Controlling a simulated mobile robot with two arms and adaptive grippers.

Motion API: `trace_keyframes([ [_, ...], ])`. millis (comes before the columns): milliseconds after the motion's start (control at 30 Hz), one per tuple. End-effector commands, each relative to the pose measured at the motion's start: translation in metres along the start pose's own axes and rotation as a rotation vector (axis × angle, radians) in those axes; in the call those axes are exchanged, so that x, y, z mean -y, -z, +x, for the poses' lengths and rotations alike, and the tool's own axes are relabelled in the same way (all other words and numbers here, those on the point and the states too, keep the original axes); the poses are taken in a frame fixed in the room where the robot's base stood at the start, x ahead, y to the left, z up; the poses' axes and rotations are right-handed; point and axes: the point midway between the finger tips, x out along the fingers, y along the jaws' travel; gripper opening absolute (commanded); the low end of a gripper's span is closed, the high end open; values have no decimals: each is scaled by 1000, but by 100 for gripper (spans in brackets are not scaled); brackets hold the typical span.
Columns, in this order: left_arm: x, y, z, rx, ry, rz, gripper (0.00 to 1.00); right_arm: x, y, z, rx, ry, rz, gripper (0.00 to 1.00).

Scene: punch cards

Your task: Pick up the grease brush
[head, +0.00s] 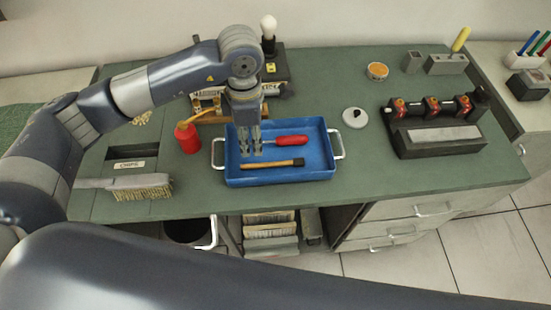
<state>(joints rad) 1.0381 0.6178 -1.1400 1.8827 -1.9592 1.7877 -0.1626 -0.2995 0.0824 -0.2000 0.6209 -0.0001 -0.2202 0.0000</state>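A slim tool with a tan wooden handle and a dark right end, which looks like the grease brush (273,164), lies flat in the front part of a blue tray (318,172). A red-handled tool (291,140) lies behind it in the same tray; its left end is hidden by my fingers. My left gripper (251,152) points straight down over the left half of the tray. Its two fingers are apart with a narrow gap, and nothing clearly shows between them. The fingertips are just behind the wooden handle in the picture. My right gripper is not in view.
A red oil can (187,137) stands left of the tray. A large bristle brush (140,186) lies at the front left. A white lidded item (355,117), an orange-topped tin (377,71) and a dark rack with red parts (435,125) are right. The green bench is clear at front right.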

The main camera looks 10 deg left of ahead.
Motion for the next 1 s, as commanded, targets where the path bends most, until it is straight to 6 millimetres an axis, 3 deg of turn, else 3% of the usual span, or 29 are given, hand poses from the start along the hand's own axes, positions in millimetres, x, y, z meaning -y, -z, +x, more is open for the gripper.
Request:
trace_keyframes([
  [200, 2, 1, 34, -4, 7, 0, 37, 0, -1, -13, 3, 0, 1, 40],
  [467, 2, 0, 54, -1, 6, 0, 37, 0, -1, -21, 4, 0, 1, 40],
  [800, 3, -1, 97, 0, 6, 0, 37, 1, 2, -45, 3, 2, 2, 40],
  [1000, 3, -2, 103, 1, 4, 1, 37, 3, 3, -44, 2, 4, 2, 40],
])
